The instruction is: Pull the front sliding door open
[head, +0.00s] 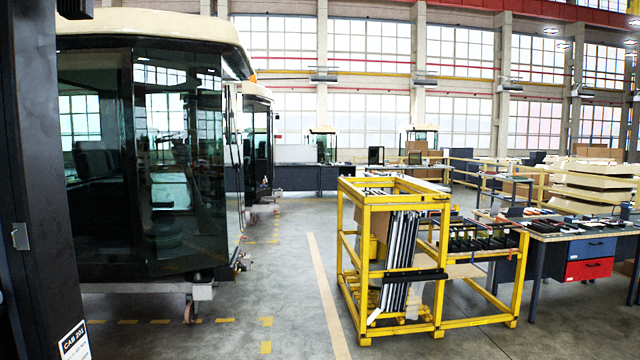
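A large cab (150,22) with a cream roof and dark glass panels stands at the left on a wheeled support. Its near corner shows a tall glass panel (178,165), which looks closed in its dark frame. I cannot tell whether this panel is the front sliding door, and no handle on it is clear. A dark upright (35,150) fills the left edge, close to the camera, with a small metal fitting (19,236) and a label (74,343) that seems to read CAB 701. It hides part of the cab. My gripper is not in view.
A yellow rack (395,187) holding long strips stands right of centre. A workbench (580,235) with blue and red drawers is at the right. More cabs stand behind. Grey floor (270,310) with yellow markings is clear between cab and rack.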

